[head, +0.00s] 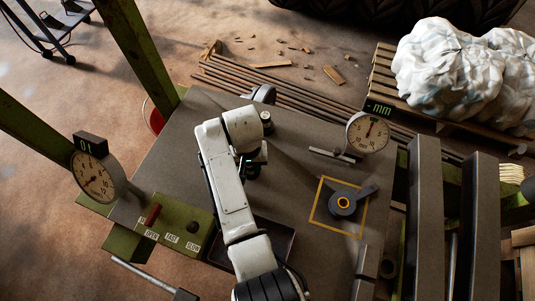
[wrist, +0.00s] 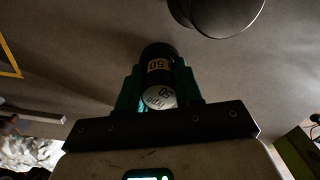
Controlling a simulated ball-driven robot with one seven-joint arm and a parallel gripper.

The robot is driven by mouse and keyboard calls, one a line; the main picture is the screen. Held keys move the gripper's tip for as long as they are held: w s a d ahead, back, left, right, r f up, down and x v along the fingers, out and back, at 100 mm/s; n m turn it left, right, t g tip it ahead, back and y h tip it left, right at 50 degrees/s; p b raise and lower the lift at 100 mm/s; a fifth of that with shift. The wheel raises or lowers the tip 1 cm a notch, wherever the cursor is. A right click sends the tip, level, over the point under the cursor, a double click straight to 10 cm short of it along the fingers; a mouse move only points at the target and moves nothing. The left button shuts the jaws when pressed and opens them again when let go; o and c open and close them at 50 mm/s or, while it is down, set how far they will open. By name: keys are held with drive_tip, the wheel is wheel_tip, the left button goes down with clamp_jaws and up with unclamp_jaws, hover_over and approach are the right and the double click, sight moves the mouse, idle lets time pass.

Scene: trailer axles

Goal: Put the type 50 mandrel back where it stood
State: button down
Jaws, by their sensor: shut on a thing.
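The type 50 mandrel (wrist: 158,68) is a dark cylinder with a "50" label on its side and a pale end cap marked "TYPE 50". My gripper (wrist: 160,88) is shut on it, with green fingers on both sides. In the head view my gripper (head: 252,165) is over the grey bench top (head: 200,125), left of the yellow square outline (head: 318,196). The mandrel is mostly hidden by my arm there. I cannot tell whether its lower end touches the bench.
A dark hub with an orange ring (head: 343,203) sits inside the yellow outline. A dial gauge (head: 368,133) stands at the back right, another (head: 98,176) at the left. A green control panel (head: 170,226) is at front left. A dark rounded object (wrist: 215,12) is beyond the mandrel.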

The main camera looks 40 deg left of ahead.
drive_tip(key=shift+f, duration=0.25)
idle(0.6)
drive_tip(key=c, duration=0.7)
unclamp_jaws()
drive_tip(key=shift+o, duration=0.2)
drive_tip(key=shift+f, duration=0.1)
drive_tip(key=shift+s+a, duration=0.65)
drive_tip(key=shift+a, duration=0.2)
drive_tip(key=r+p, duration=0.1)
drive_tip(key=r, duration=0.1)
drive_tip(key=r+p, duration=0.2)
drive_tip(key=r, duration=0.1)
drive_tip(key=r+p, duration=0.2)
drive_tip(key=shift+w+d+r, duration=0.25)
drive_tip(key=shift+w, duration=0.05)
drive_tip(key=s+d+r+p, duration=0.1)
drive_tip(key=s+d+r, duration=0.1)
drive_tip(key=d, duration=0.5)
drive_tip(key=s+d+r+n+p, duration=0.1)
drive_tip(key=d+r, duration=0.4)
drive_tip(key=d, duration=0.3)
drive_tip(key=shift+s+r+n, duration=0.3)
drive_tip(key=shift+s, duration=0.05)
drive_tip(key=shift+s+d, duration=0.1)
drive_tip(key=shift+d, duration=0.1)
